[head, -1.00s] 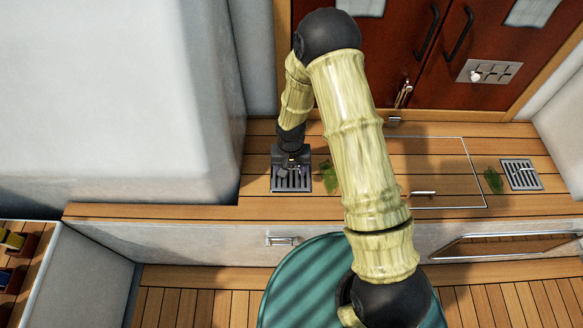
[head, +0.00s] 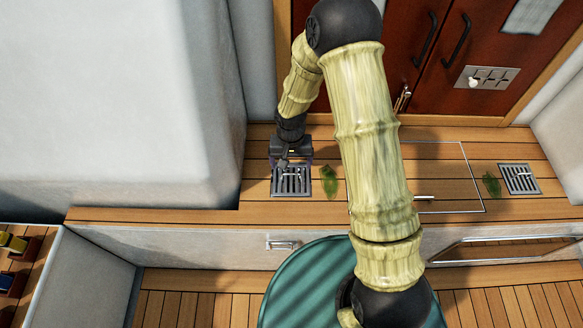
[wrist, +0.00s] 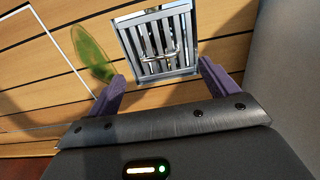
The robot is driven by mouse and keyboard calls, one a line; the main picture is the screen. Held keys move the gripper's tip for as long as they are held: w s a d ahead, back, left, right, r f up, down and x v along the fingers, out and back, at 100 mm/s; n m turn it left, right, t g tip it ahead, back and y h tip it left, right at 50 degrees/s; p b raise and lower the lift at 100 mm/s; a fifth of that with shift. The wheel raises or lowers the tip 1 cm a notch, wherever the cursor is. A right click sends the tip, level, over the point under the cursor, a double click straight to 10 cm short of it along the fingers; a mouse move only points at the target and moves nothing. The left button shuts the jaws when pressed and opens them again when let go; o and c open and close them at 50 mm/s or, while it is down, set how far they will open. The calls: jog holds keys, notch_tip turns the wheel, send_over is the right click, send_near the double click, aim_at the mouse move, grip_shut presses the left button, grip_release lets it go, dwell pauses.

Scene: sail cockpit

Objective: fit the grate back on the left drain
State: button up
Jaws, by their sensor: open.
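The left drain's grate (head: 291,182) is a grey slatted square lying at the left end of the wooden bench. My gripper (head: 290,163) is at the grate's far edge in the head view. In the wrist view my gripper (wrist: 160,78) has its purple fingers apart, one on each side below the grate, with nothing between them. I cannot tell how fully the grate is seated.
A green leaf (head: 328,182) lies just right of the grate. A second leaf (head: 491,184) lies beside the right drain's grate (head: 520,179). A white wall (head: 120,100) rises close on the left. Red cabinet doors (head: 450,50) stand behind.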

notch_tip(320, 180, up, 11)
jog(key=p, duration=0.1)
jog(key=shift+f, duration=0.15)
dwell(0.4)
jog(key=s+d+r+t, duration=0.3)
jog(key=s+d+r, duration=0.8)
jog(key=s+d, duration=0.25)
notch_tip(320, 180, up, 18)
jog(key=w+p, duration=0.1)
jog(key=p, duration=1.7)
jog(key=shift+p, duration=0.3)
